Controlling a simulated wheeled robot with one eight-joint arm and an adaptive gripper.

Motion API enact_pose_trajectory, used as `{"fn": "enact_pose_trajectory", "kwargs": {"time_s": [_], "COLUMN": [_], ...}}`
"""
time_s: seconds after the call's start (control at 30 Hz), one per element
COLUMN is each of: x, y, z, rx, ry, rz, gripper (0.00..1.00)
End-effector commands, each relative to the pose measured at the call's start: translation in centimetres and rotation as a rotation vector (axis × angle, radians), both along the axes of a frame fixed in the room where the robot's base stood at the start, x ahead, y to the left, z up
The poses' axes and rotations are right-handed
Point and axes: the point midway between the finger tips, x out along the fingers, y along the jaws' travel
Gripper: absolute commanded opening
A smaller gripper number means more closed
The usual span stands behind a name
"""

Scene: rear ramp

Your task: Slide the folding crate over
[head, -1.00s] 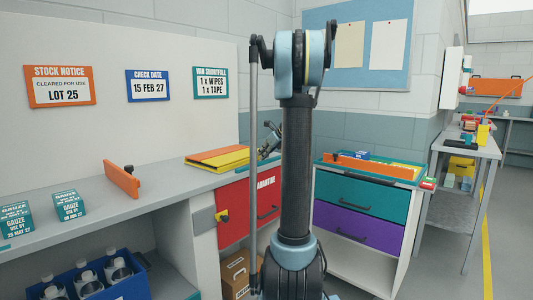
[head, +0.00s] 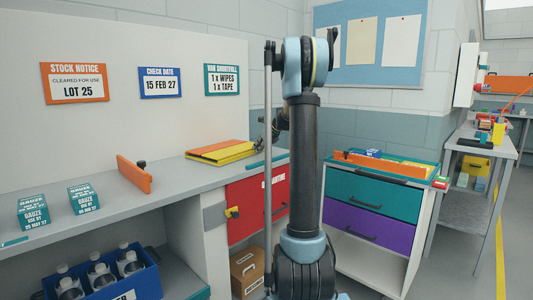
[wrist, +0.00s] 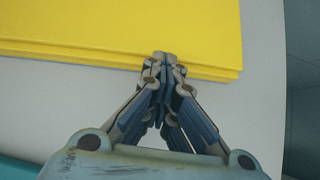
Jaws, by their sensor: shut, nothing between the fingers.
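The folding crate is a flat yellow and orange stack (head: 222,152) on the grey counter, left of my arm in the head view. Its yellow side (wrist: 120,30) fills the top of the wrist view, with layered edges facing my fingers. My gripper (wrist: 163,62) is shut and empty, its fingertips meeting or overlapping the crate's near edge in that picture. I cannot tell whether they press on it. In the head view my gripper (head: 262,135) is by the crate's right end, partly hidden by my arm.
An orange divider (head: 134,174) stands on the counter left of the crate, with gauze boxes (head: 84,198) further left. A teal strip (head: 266,160) lies right of the crate. A drawer unit (head: 375,205) stands to the right. Bare counter lies between divider and crate.

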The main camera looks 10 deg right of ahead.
Motion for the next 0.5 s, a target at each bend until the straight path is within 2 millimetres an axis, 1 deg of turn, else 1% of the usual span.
{"fn": "enact_pose_trajectory", "kwargs": {"time_s": [0.03,0.13,0.5], "x": [0.54,1.04,1.31], "y": [0.59,1.02,1.32], "z": [-0.10,-0.09,-0.06], "rx": [0.000,0.000,0.001], "ry": [0.001,0.001,-0.002], "rz": [0.004,0.002,0.003], "gripper": [0.00,0.00,0.00]}}
